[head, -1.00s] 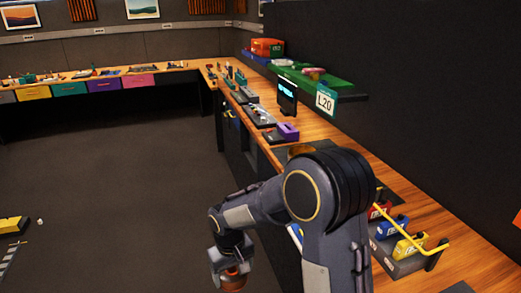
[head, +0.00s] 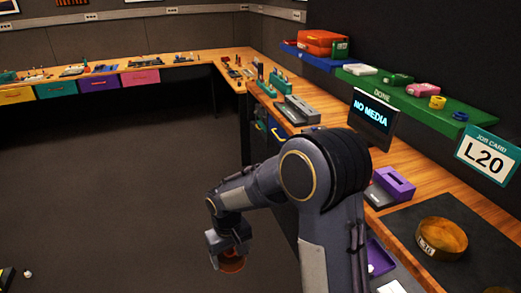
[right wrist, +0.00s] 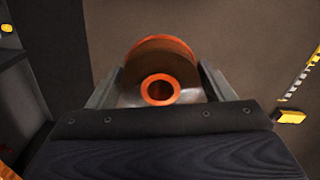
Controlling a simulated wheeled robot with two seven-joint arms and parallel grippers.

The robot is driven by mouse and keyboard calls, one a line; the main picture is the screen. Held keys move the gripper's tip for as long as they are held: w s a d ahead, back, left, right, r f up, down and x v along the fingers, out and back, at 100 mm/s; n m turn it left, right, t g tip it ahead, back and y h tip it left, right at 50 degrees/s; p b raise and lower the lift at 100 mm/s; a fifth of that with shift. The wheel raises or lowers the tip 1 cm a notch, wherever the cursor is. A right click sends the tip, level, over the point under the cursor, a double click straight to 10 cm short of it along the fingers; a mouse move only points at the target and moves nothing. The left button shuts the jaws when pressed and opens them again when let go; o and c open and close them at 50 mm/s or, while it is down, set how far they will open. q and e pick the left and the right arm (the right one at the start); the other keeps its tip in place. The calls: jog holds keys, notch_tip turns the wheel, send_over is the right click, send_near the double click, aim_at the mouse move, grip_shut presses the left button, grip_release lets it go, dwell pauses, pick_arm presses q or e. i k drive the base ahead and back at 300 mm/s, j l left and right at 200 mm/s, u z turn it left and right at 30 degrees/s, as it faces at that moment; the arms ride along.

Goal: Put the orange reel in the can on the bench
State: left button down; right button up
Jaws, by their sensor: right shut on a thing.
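The orange reel (head: 232,265) hangs low over the floor in my right gripper (head: 230,256), left of the bench. In the right wrist view the reel (right wrist: 161,70) sits between the two fingers of the gripper (right wrist: 160,88), its hub facing the camera. A round, shallow, brass-brown can (head: 441,238) with an open top and a small label stands on a dark mat on the bench at the right. The gripper and reel are well apart from the can. My left gripper is out of view.
The wooden bench (head: 408,166) runs along the right wall. A purple block (head: 394,184) and a "NO MEDIA" screen (head: 372,112) stand behind the can. A green shelf (head: 405,98) and a "L20" job card (head: 487,155) overhang the bench.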

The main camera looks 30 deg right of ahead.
aim_at(439, 242)
jog(key=i+z, duration=0.2)
jog(key=z, duration=0.2)
jog(key=i+j+z, duration=0.1)
jog(key=z, duration=0.3)
jog(key=i+j+z, duration=0.15)
jog(key=z, duration=0.25)
jog(key=i+j+z, duration=0.25)
jog(key=z, duration=0.15)
